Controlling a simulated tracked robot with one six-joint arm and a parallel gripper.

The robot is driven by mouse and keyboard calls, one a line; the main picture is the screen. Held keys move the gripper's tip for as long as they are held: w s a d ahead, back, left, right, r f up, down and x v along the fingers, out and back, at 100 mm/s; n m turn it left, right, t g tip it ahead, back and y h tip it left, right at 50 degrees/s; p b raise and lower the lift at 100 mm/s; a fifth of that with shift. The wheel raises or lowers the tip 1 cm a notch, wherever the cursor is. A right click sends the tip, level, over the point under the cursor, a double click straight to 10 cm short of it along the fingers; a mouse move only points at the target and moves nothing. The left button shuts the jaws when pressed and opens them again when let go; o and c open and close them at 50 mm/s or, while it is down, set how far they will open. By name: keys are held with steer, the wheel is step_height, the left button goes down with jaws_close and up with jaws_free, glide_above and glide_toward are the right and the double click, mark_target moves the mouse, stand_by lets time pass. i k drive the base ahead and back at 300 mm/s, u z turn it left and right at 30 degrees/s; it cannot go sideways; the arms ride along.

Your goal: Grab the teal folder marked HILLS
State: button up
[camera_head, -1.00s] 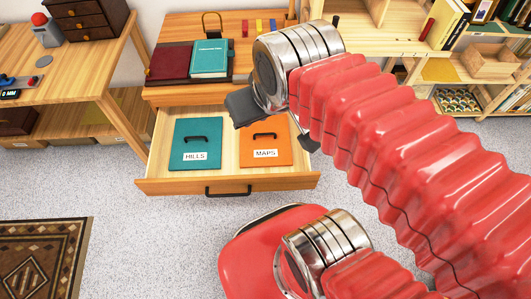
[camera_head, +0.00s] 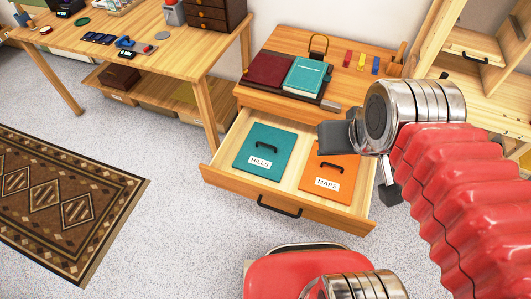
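The teal folder marked HILLS (camera_head: 262,152) lies flat in the left part of an open drawer (camera_head: 235,184), with a black handle on top and a white label. An orange folder marked MAPS (camera_head: 333,173) lies to its right in the same drawer. My gripper (camera_head: 335,137) is at the right side of the drawer, above the far edge of the orange folder in the picture and to the right of the teal folder. One dark finger shows to the left of the metal wrist and a dark part shows below it. Whether the fingers are apart is unclear.
A teal book (camera_head: 306,76) and a dark red book (camera_head: 270,70) lie on the desk top above the drawer. A workbench (camera_head: 190,55) stands at left and a shelf (camera_head: 480,75) at right. A patterned rug (camera_head: 65,195) lies on the open grey floor at left.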

mark_target(266, 152)
steer(key=u, duration=0.2)
steer(key=i, duration=0.6)
steer(key=u, duration=1)
